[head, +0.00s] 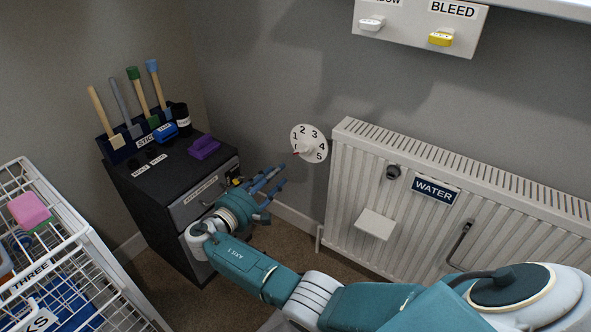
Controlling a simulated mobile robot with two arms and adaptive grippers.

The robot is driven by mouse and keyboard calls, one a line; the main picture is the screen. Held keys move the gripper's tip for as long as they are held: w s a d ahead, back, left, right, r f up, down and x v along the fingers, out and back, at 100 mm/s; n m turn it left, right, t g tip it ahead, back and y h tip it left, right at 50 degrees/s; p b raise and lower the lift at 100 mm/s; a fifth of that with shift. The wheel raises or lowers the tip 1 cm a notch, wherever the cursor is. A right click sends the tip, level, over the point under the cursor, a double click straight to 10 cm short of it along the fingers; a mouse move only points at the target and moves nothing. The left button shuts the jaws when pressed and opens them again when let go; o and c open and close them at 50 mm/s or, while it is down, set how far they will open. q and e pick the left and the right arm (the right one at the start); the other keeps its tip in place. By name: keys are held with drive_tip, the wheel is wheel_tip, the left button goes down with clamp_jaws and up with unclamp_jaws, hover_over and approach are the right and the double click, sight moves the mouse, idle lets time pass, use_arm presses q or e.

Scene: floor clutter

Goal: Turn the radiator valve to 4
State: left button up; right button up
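The radiator valve is a round white dial (309,143) on the grey wall, just left of the radiator (400,190). It bears the numbers 1 to 5. A small red mark shows at its left side, below the 1, and the 4 is on the right. My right gripper (284,176) is below and left of the dial, in front of the dark cabinet's right side. Its fingers look spread with nothing between them, and it appears apart from the dial. My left gripper is not in view.
A dark cabinet (150,180) with brushes, a cup and a purple item stands at left. A white wire rack (85,245) is at lower left. The radiator carries a WATER sign (435,191). A panel (405,22) with two taps hangs above.

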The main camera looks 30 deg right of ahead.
approach(299, 151)
drive_tip(key=x, duration=0.3)
drive_tip(key=b+x, duration=0.1)
drive_tip(key=x, duration=0.3)
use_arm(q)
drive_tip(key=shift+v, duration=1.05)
use_arm(e)
drive_tip(key=shift+w+d, duration=0.25)
drive_tip(key=shift+d, duration=0.3)
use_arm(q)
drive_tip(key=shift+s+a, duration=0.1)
use_arm(e)
clamp_jaws()
